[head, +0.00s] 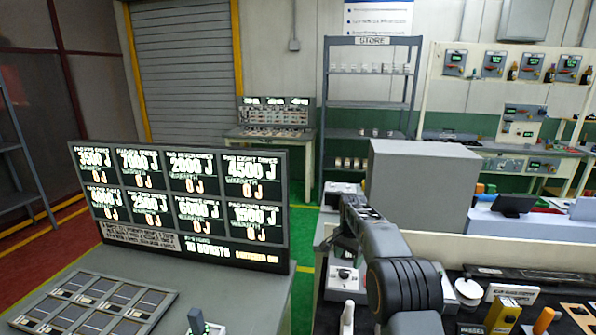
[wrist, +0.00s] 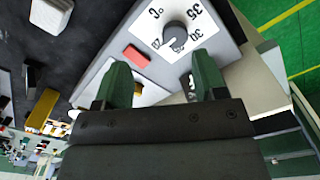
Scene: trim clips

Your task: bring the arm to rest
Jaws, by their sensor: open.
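My arm (head: 395,265) reaches away from me over the bench on the right in the head view. My gripper shows in the wrist view (wrist: 162,82) with two green fingers spread apart and nothing held between them. Ahead of the fingers is a pale dial box (wrist: 228,48) with a dark round knob (wrist: 174,34), printed numbers and a red block or button (wrist: 136,54). The fingers overlap the near part of the box in the picture; I cannot tell whether they touch it. In the head view the fingertips are hard to make out.
A large grey box (head: 424,185) stands right of my arm. A small box with a dark knob (head: 343,276) sits left of it. A display board (head: 190,195) stands on the left table. Green floor (head: 304,222) shows between the tables.

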